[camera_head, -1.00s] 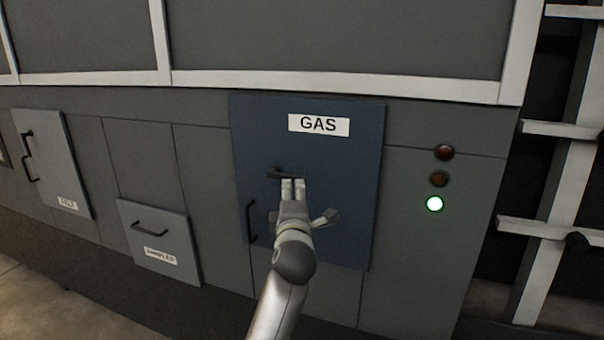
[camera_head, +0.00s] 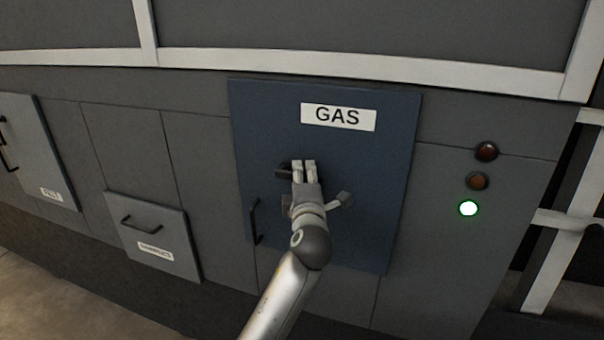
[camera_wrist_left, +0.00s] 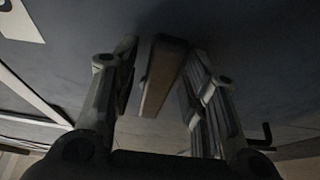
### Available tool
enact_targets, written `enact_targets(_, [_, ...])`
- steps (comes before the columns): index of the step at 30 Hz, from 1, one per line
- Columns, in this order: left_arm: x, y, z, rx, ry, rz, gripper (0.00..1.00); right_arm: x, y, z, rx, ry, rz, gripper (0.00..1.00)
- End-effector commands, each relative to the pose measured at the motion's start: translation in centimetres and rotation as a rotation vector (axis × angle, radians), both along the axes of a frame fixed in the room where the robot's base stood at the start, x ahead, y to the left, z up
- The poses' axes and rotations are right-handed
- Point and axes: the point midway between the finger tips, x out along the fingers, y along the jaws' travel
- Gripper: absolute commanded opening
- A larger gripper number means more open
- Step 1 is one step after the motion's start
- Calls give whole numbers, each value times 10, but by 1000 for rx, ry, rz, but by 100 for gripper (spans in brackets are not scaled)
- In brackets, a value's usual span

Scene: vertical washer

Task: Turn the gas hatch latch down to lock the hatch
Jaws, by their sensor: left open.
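The gas hatch is a dark blue panel (camera_head: 392,150) with a white GAS label (camera_head: 338,116), set flat against the grey machine wall. Its dark latch (camera_head: 283,172) shows just left of my left gripper's fingertips; the rest is hidden behind them. My left gripper (camera_head: 304,166) is open in front of the latch. In the left wrist view the latch is a brownish bar (camera_wrist_left: 163,78) between the two spread fingers (camera_wrist_left: 160,85), with a visible gap on each side. My right gripper is not in view.
A dark hatch handle (camera_head: 254,222) sits at the hatch's lower left. Smaller grey hatches with handles (camera_head: 185,245) are further left. Red, orange and lit green lamps (camera_head: 468,208) are on the right. A pale metal frame (camera_head: 560,250) stands at the far right.

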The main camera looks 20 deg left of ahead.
Motion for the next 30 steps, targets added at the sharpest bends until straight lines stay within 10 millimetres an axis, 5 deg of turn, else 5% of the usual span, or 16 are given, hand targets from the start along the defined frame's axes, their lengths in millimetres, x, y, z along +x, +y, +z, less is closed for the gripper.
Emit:
enact_targets(5, [0,0,0,0,0,0,40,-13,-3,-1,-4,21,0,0])
enact_targets(14, [0,0,0,0,0,0,1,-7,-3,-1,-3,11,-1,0])
enact_targets(30, [0,13,-8,53,-2,1,0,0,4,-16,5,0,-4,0])
